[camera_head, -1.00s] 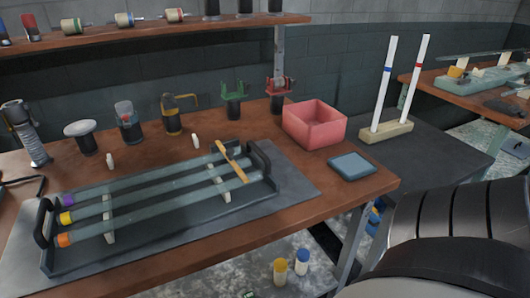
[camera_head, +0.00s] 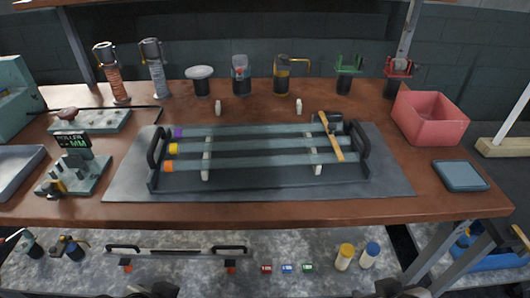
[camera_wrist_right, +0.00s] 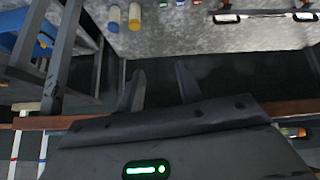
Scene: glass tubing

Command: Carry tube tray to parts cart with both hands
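The tube tray (camera_head: 262,187) lies on a grey mat (camera_head: 390,180) on the wooden bench, in the middle of the head view. It is a dark frame with an upright black handle at each end. Three glass tubes (camera_head: 262,148) with purple, yellow and orange ends lie across it. My right gripper (camera_head: 400,288) just shows at the bottom edge of the head view, well short of the tray. In the right wrist view its two fingers (camera_wrist_right: 159,72) are apart with nothing between them. My left gripper (camera_head: 150,291) barely shows at the bottom edge. I cannot clearly identify the parts cart.
A wooden striker-like tool (camera_head: 331,136) lies across the tray's right end. A pink bin (camera_head: 430,119) and a blue-grey pad (camera_head: 460,176) sit right of the mat. Burners and holders line the back. A lower shelf (camera_head: 200,246) holds bottles and tools.

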